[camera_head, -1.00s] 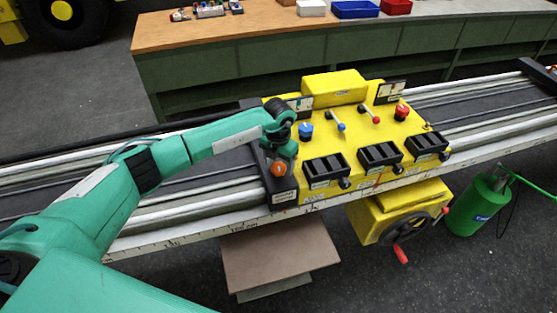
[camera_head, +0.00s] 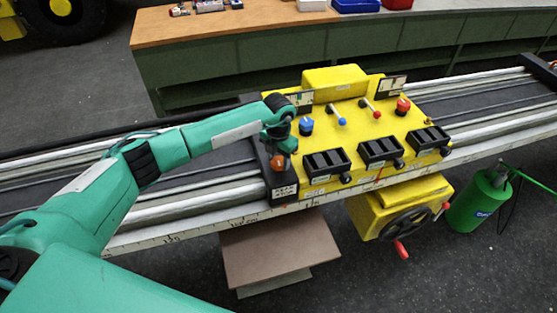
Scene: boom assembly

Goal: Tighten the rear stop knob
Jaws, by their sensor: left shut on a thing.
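The orange knob (camera_head: 278,163) sits on top of the black stop block (camera_head: 283,189), at the left end of the yellow carriage (camera_head: 325,183). My left gripper (camera_head: 278,156) comes down from above, its green arm reaching in from the left. It is shut on the orange knob, and its fingers hide part of it. The fingers are small and dark here. My right gripper is out of view.
The carriage bears levers, a blue knob (camera_head: 306,126), a red knob (camera_head: 403,106) and black boxes (camera_head: 381,151). It rides on long rails (camera_head: 200,205). A handwheel (camera_head: 405,225) hangs below it. A green cylinder (camera_head: 477,205) stands at the right.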

